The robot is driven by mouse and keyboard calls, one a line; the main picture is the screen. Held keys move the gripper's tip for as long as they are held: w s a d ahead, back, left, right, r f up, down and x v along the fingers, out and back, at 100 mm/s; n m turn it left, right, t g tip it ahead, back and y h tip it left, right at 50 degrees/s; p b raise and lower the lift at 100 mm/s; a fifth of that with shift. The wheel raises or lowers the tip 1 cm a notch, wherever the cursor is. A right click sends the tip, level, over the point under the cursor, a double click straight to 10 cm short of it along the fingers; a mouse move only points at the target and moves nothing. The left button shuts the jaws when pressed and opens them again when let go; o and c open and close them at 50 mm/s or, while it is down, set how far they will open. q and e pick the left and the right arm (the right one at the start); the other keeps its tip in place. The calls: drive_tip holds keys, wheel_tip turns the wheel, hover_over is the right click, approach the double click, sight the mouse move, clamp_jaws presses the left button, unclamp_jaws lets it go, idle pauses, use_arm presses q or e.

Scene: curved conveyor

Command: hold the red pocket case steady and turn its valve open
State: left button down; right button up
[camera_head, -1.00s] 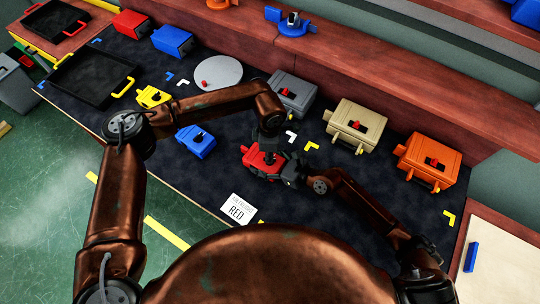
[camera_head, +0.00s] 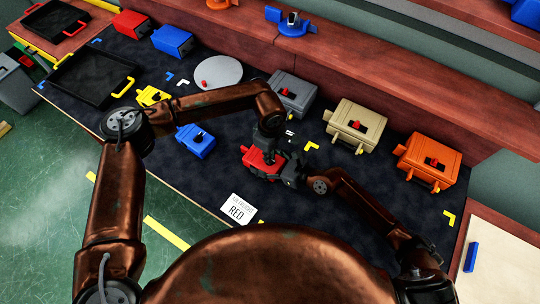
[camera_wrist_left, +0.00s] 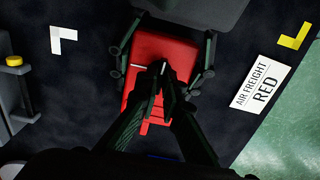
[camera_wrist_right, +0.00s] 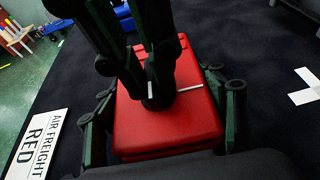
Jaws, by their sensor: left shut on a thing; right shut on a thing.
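The red pocket case (camera_head: 256,159) lies on the dark mat near the middle of the bench. It also shows in the left wrist view (camera_wrist_left: 165,47) and the right wrist view (camera_wrist_right: 165,130). My right gripper (camera_head: 272,166) is shut across the case, with a finger along each of two opposite sides. My left gripper (camera_head: 267,146) comes down from above, its fingertips (camera_wrist_left: 164,72) closed together on the valve at the middle of the case's top. The fingers hide most of the valve. A thin pale line (camera_wrist_right: 190,88) shows beside them; the valve's angle is unclear.
A white card reading "AIR FREIGHT RED" (camera_head: 238,209) lies near the front edge. Grey (camera_head: 294,92), beige (camera_head: 355,124) and orange (camera_head: 430,157) cases stand behind and right. A blue case (camera_head: 196,140) is left. Bare mat lies between the card and the orange case.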

use_arm(q)
drive_tip(key=shift+s+d, duration=0.15)
drive_tip(key=c, duration=2.1)
unclamp_jaws()
wheel_tip(320, 180, up, 12)
use_arm(e)
drive_tip(key=o, duration=1.6)
